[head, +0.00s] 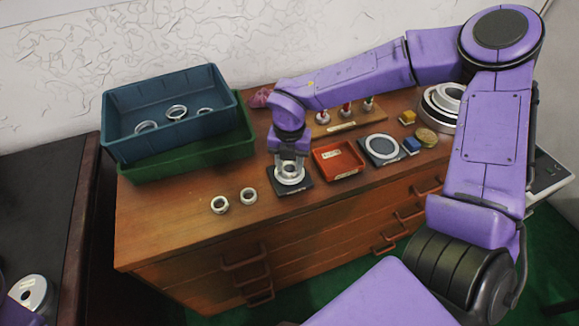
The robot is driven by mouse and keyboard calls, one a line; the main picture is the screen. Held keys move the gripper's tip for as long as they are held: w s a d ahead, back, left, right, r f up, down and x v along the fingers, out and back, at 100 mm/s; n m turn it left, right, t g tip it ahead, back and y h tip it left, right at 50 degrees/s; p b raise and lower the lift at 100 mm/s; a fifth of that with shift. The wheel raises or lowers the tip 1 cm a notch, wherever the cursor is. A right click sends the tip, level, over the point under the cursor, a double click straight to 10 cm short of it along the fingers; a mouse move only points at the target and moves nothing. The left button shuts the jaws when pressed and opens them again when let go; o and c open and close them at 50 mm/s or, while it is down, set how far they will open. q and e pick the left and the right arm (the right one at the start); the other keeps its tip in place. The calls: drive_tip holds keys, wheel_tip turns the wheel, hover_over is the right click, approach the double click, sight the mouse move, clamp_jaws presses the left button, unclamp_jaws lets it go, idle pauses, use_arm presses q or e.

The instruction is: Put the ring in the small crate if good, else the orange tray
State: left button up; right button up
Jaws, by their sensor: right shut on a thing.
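My right gripper (290,161) points down over a small dark square stand (301,188) near the middle of the bench. It is shut on a silver bearing ring (289,176), which is at the stand; I cannot tell whether it touches it. An orange-red tray (326,169) with a pale label inside lies just right of the stand and holds no ring. A blue crate (168,139), which may be the small crate, sits on a green crate (190,163) at the back left and holds several rings. My left gripper is not in view.
Two loose rings (219,205) (249,195) lie on the bench (165,225) left of the stand. Right of the tray are a dark plate with a pale disc (381,147), a blue block (411,146) and a yellow block (407,117). Red-tipped pegs (346,110) stand behind.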

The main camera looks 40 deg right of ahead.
drive_tip(key=shift+r, duration=0.1)
drive_tip(key=shift+r+p, duration=2.2)
drive_tip(key=shift+r, duration=0.2)
